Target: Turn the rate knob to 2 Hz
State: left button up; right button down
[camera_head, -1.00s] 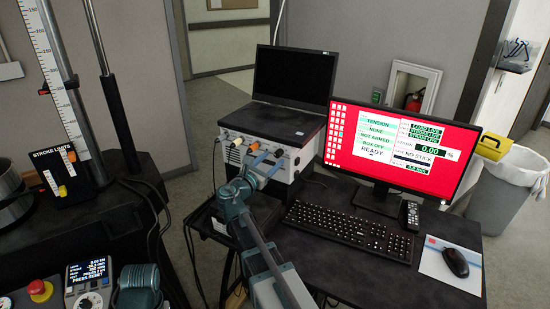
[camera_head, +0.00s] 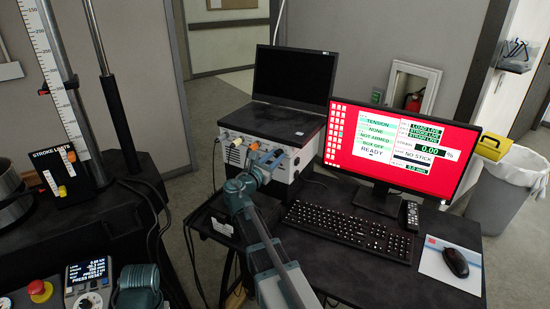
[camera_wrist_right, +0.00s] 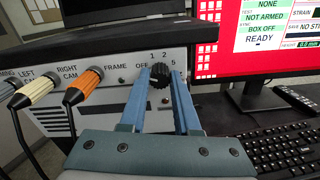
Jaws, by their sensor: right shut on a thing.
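The rate knob (camera_wrist_right: 160,74) is a black ribbed dial on the pale front panel of the control box (camera_head: 230,141). Labels OFF, 1, 2 and 5 stand around it in the right wrist view. My right gripper (camera_head: 269,160) reaches the box from the front. In the right wrist view its two blue fingers (camera_wrist_right: 160,80) are on either side of the knob, shut on it. I cannot make out the knob's pointer mark.
White and orange plugs (camera_wrist_right: 82,92) with black cables sit in sockets left of the knob. A dark laptop (camera_head: 294,76) stands on the box. A red-screened monitor (camera_head: 345,165), keyboard (camera_head: 352,232) and mouse (camera_head: 455,262) are to the right. A test frame with controls stands at left.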

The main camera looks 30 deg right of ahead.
jog(key=shift+m, duration=0.4)
jog(key=m, duration=0.3)
jog(key=shift+m, duration=0.4)
jog(key=m, duration=0.4)
jog(key=shift+m, duration=0.3)
jog(key=m, duration=0.4)
jog(key=shift+m, duration=2.5)
jog(key=c, duration=0.6)
grip_release()
